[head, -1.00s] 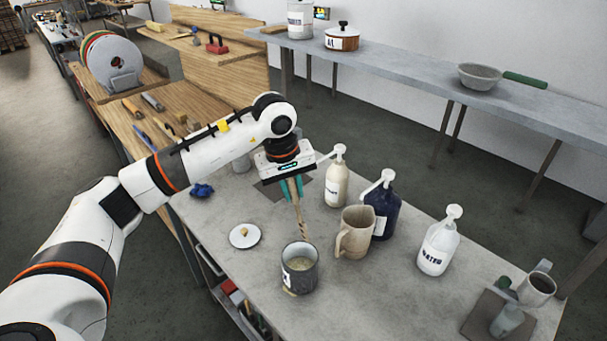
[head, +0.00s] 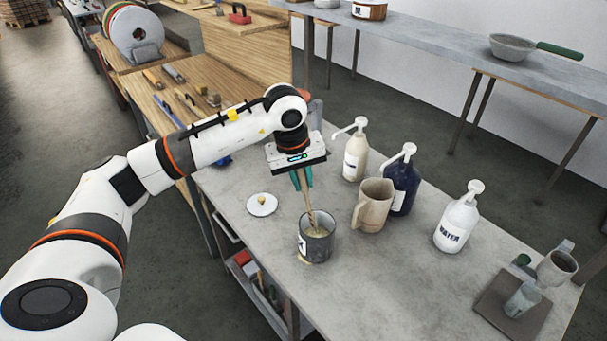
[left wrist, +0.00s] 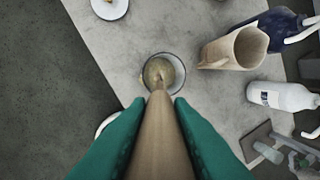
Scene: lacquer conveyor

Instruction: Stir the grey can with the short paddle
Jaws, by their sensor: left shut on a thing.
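The grey can (head: 316,247) stands upright near the table's left edge, with pale beige contents inside. My left gripper (head: 302,180) is above it, shut on the wooden paddle (head: 309,205). The paddle points down, and its lower end is inside the can's mouth. In the left wrist view the paddle (left wrist: 160,135) runs between the green fingers toward the can (left wrist: 178,68), and its tip overlaps the contents. How deep the tip sits is hard to tell. My right gripper is not in view.
A beige pitcher (head: 371,208) stands close right of the can. Three pump bottles, cream (head: 355,160), dark blue (head: 403,185) and white (head: 456,225), stand behind and to the right. A small white dish (head: 262,205) lies to the left. A grey mat (head: 495,312) with cups is at far right.

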